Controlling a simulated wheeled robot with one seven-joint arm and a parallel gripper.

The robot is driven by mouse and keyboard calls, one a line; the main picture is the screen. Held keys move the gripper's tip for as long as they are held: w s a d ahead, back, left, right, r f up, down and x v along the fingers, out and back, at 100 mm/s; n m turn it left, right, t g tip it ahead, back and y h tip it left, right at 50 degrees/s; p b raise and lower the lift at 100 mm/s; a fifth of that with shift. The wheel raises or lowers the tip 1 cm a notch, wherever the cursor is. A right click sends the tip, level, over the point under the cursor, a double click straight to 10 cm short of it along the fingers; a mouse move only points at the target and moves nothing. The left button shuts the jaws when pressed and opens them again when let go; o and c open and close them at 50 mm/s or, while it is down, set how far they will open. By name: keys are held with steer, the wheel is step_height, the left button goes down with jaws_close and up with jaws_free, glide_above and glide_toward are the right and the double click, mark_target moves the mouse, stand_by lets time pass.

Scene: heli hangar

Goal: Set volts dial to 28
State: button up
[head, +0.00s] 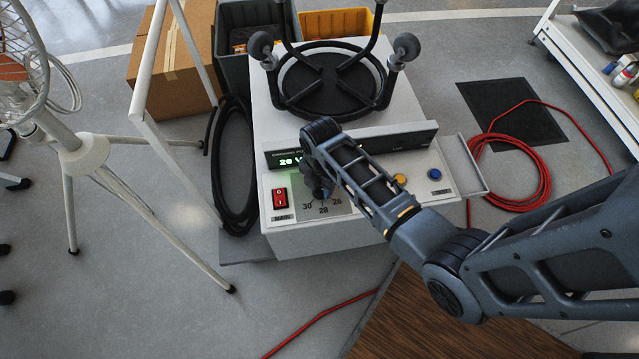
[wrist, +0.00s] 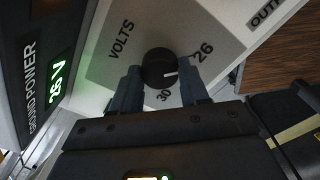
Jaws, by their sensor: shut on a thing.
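The volts dial is a round black knob (wrist: 158,66) on the grey VOLTS plate (wrist: 115,72) of the ground power unit. My gripper (wrist: 161,83) is shut on it, a finger on each side; it also shows in the head view (head: 319,184), over the dial. The knob's white mark points between the 26 and 30 labels in the wrist view, where a finger hides the 28. In the head view, 30, 28 and 26 are printed below the knob. The green display (wrist: 59,84) shows a number with V; its last digit is hard to read.
A red MAIN switch (head: 280,198) is left of the dial. Yellow (head: 400,180) and blue (head: 435,174) buttons are to its right. A white tripod stand (head: 84,155) is at left; a red hose coil (head: 510,170) lies at right.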

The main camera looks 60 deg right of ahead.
steer(key=shift+r, duration=0.1)
steer(key=shift+r+m+p, duration=0.1)
steer(key=shift+m+p, duration=0.8)
steer(key=shift+m, duration=0.1)
steer(key=m+p, duration=0.1)
steer(key=m, duration=0.1)
steer(key=shift+m+p, duration=0.3)
steer(key=m+p, duration=0.2)
steer(key=m, duration=0.2)
steer(key=shift+w+m, duration=0.1)
steer(key=shift+m, duration=0.3)
steer(key=o, duration=1.1)
steer(key=shift+f, duration=0.2)
steer(key=shift+c, duration=0.2)
